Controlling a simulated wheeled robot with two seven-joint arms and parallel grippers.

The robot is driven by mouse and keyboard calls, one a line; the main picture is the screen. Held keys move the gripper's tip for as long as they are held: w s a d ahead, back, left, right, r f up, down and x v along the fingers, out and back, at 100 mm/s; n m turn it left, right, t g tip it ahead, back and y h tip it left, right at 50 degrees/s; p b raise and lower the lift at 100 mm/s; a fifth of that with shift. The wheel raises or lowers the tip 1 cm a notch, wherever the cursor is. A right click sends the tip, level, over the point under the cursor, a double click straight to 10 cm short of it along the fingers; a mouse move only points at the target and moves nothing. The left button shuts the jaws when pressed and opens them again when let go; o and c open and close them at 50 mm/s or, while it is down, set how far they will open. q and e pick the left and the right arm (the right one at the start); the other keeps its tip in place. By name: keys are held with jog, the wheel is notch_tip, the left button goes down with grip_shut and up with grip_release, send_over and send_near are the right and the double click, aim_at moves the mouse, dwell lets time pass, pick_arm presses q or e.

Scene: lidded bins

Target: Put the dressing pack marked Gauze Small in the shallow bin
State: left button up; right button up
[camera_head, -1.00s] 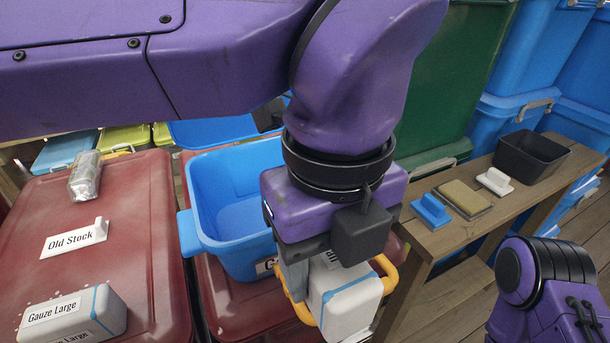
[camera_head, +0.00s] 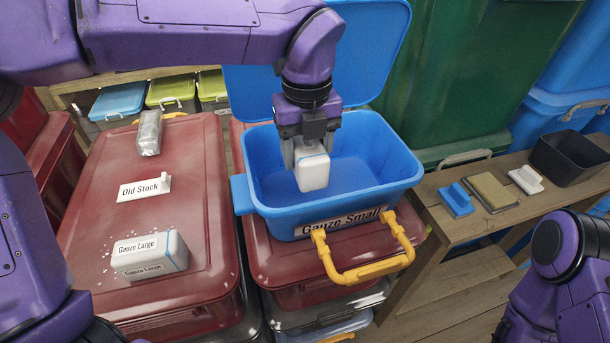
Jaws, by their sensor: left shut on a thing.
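My left gripper (camera_head: 307,140) is shut on a white dressing pack (camera_head: 312,172) and holds it over the open blue bin, with its lower end inside the rim. No lettering shows on the held pack from here. The blue bin (camera_head: 300,226) stands on a red lid, its lid (camera_head: 375,60) tilted up behind it, and its front label reads "Gauze Small". A yellow handle (camera_head: 365,270) hangs at its front. My right arm shows at the lower right, but its gripper is not in view.
A pack marked "Gauze Large" (camera_head: 150,256), an "Old Stock" sign (camera_head: 144,188) and a grey wrapped pack (camera_head: 149,133) rest on the left red lid (camera_head: 95,220). A wooden bench (camera_head: 440,207) at right holds a black tray (camera_head: 568,160) and small blocks.

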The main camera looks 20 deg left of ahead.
pick_arm(q)
notch_tip(320, 180, down, 8)
jog(key=shift+w+f+p, duration=0.1)
jog(key=shift+w+p, duration=0.05)
jog(key=shift+p, duration=0.5)
jog(key=shift+w+f, duration=0.15)
jog(key=shift+f, duration=0.1)
jog(key=shift+f+b, duration=0.45)
jog(key=shift+f, duration=0.35)
jog(key=o, duration=1.1)
jog(key=shift+r, duration=0.15)
jog(key=shift+r+p, duration=0.6)
notch_tip(320, 180, up, 12)
jog(key=shift+f+b, duration=0.1)
jog(key=shift+b, duration=0.4)
